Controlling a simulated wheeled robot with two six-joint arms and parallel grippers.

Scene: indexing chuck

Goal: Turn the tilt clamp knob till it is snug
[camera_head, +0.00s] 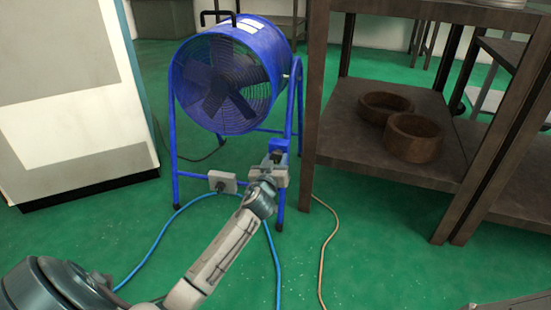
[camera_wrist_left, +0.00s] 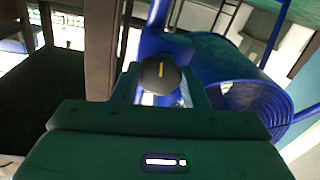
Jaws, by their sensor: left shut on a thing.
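The blue drum fan (camera_head: 255,45) stands on a blue tube frame on the green floor. In the left wrist view the dark round tilt clamp knob (camera_wrist_left: 160,74) has a yellow mark that stands almost upright in the picture. My left gripper (camera_wrist_left: 160,90) is shut on the knob, with one finger on each side of it. In the head view my left gripper (camera_head: 278,152) is at the right leg of the fan's frame, and the knob is hidden there. The fan drum also shows in the left wrist view (camera_wrist_left: 250,105). My right gripper is not in view.
A brown shelf unit (camera_head: 385,175) with two brown bowls (camera_head: 412,140) stands close to the right of the fan. A white cabinet (camera_head: 75,130) is at the left. A blue cable (camera_head: 150,250) and a tan cable (camera_head: 322,255) lie on the floor.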

